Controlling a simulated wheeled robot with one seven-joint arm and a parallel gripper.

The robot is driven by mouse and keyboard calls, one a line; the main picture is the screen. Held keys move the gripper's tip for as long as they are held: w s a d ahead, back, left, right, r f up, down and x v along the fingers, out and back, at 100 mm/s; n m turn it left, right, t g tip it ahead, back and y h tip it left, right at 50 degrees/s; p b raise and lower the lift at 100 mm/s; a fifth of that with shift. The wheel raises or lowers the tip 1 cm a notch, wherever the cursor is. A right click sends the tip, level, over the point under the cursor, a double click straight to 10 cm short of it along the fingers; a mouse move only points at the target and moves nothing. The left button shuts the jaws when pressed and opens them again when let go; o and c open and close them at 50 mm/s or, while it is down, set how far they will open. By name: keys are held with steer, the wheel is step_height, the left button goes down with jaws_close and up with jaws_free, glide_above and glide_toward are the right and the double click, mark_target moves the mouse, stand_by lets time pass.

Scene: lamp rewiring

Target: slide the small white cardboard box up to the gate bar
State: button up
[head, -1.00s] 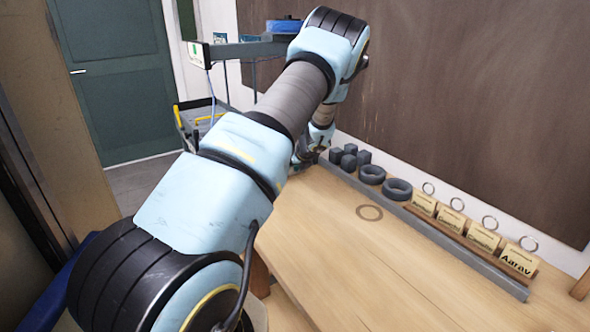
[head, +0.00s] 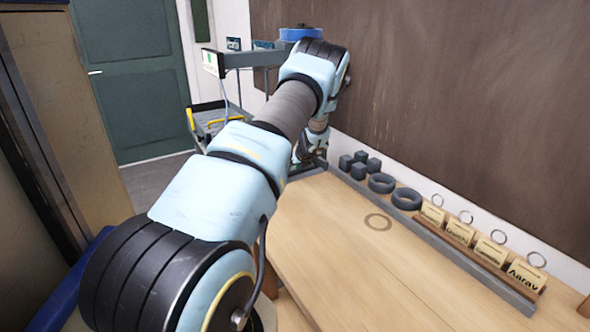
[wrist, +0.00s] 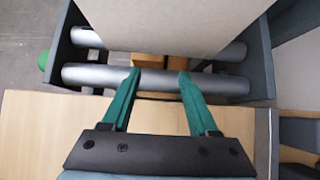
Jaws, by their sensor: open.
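My gripper (wrist: 160,74) is open, its two green fingers apart with nothing between them. The fingertips reach over the nearer of two silver rollers (wrist: 90,76) at the end of the wooden table. Just beyond the fingertips, a large pale, plain face (wrist: 175,25) fills the top of the wrist view; it looks like the white cardboard box, cut off by the frame. I cannot tell whether the fingers touch it. I cannot make out the gate bar for certain; a grey horizontal bar (head: 244,56) stands behind the arm.
The wooden table (head: 350,260) is mostly clear. A grey rail (head: 425,238) runs along its back, with dark cubes (head: 361,167), black rings (head: 382,182) and name cards (head: 490,249) behind it. Dark side walls (wrist: 262,60) flank the rollers.

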steer(key=w, duration=0.1)
steer(key=w+a, duration=0.1)
steer(key=shift+w+a, duration=0.3)
steer(key=shift+w, duration=0.05)
steer(key=shift+s+d+r, duration=0.5)
steer(key=shift+s, duration=0.4)
steer(key=shift+s+d+r, duration=0.5)
steer(key=shift+s+d, duration=0.05)
steer(key=shift+s, duration=0.4)
steer(key=shift+s+d+r, duration=0.5)
steer(key=shift+s, duration=0.4)
steer(key=s+a+r+n+g+b, duration=0.1)
steer(key=s+a+r+n+g, duration=0.1)
steer(key=s+a+r+n, duration=0.5)
steer(key=s+a+r+n+g+h+b, duration=0.1)
steer(key=s+r+n+h+b, duration=0.1)
steer(key=s+n, duration=0.9)
steer(key=s+a+r+n+g+h+b, duration=0.1)
steer(key=s+n, duration=1)
steer(key=s, duration=1.2)
steer(key=shift+a+r+g+h+b, duration=0.3)
steer(key=shift+r+g+h+b, duration=0.2)
steer(key=shift+r+g, duration=0.3)
